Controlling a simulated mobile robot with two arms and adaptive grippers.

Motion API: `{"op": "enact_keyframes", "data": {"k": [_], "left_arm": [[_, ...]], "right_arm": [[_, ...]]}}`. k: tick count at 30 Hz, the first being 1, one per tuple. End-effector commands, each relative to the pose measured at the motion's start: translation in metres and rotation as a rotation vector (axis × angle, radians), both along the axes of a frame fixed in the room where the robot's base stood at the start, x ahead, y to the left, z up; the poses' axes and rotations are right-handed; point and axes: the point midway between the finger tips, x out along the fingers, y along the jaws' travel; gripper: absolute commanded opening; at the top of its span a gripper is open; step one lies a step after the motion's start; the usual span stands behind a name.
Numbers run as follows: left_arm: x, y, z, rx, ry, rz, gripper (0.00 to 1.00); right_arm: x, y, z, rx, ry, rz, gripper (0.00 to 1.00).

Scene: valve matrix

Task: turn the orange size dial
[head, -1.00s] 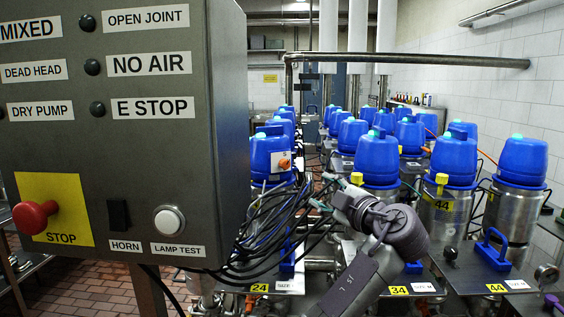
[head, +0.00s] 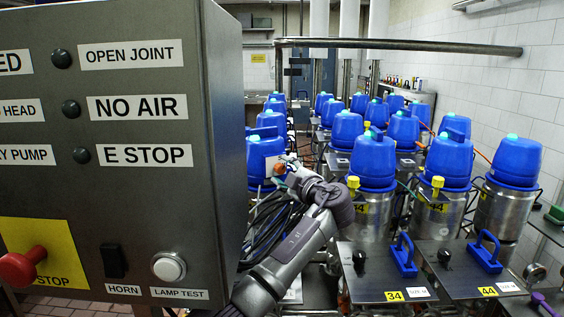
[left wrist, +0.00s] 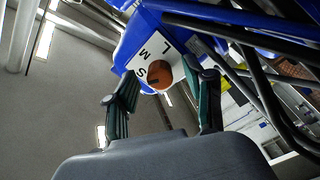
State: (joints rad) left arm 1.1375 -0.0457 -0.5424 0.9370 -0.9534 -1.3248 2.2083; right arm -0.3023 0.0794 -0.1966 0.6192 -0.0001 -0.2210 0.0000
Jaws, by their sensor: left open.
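The orange size dial (head: 279,169) is a small round knob on the side of a blue pump head (head: 262,148), just right of the grey control box. In the left wrist view the dial (left wrist: 159,74) sits on a white plate (left wrist: 135,64) lettered S, M and L, with a dark line on it near the S. My left gripper (head: 287,165) reaches it from the lower right. In the left wrist view my left gripper (left wrist: 160,78) is open, and the dial appears between its two fingertips. I cannot tell whether they touch it. My right gripper is not in view.
The grey control box (head: 225,150) with its red stop button (head: 20,266) stands close on the left. Black cables (head: 262,225) hang below the pump head. Several blue-topped pumps (head: 372,160) fill the right, with steel plates bearing blue handles (head: 403,256) in front.

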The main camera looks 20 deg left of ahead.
Motion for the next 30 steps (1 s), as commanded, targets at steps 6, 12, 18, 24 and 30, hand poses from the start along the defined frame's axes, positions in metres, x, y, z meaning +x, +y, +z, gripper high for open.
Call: {"op": "enact_keyframes", "data": {"k": [6,12,18,24,30], "left_arm": [[0.008,0.009,0.000,0.000,0.000,0.000,0.54],[0.008,0.009,-0.001,0.000,0.000,0.000,0.54],[0.008,0.009,-0.001,0.000,0.000,0.000,0.25],[0.008,0.009,-0.001,0.000,0.000,0.000,0.00],[0.008,0.009,-0.002,0.008,0.010,0.000,0.00]], "right_arm": [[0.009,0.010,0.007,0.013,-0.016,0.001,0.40],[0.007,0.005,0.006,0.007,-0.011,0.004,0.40],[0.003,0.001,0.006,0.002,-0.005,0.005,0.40],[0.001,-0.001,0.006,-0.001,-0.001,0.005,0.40],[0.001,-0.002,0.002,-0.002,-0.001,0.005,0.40]]}}
